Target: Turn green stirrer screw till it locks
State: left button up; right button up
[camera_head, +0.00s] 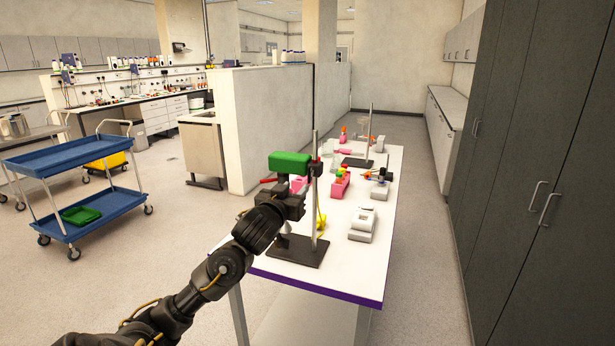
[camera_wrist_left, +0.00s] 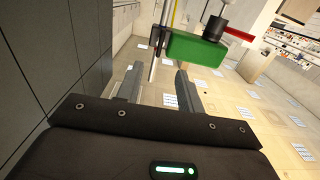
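The green stirrer block (camera_head: 289,163) is clamped near the top of an upright metal rod (camera_head: 315,146) on a dark base plate (camera_head: 297,251). In the left wrist view the green block (camera_wrist_left: 195,50) is just beyond my fingertips, with a red lever (camera_wrist_left: 239,34) and a black clamp (camera_wrist_left: 155,47) at the rod (camera_wrist_left: 163,30). I cannot make out a separate screw. My left gripper (camera_head: 300,190) is below the block; in the left wrist view its fingers (camera_wrist_left: 159,72) are apart, with the rod visible between them and no clear grip. My right gripper is not in view.
A white device (camera_head: 362,224) stands right of the stand on the white table (camera_head: 335,272). Pink racks (camera_head: 340,187) and a second rod stand (camera_head: 370,130) are farther back. Dark cabinets (camera_head: 540,150) line the right side. A blue cart (camera_head: 75,155) stands at left.

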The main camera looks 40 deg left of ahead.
aim_at(308, 174)
pick_arm(q)
jog(key=p+x, duration=0.3)
jog(key=x, duration=0.6)
jog(key=shift+w+a, duration=0.1)
jog(key=shift+w, duration=0.15)
jog(key=shift+w+a, duration=0.15)
jog(key=shift+w, duration=0.3)
jog(key=shift+f, duration=0.1)
grip_shut()
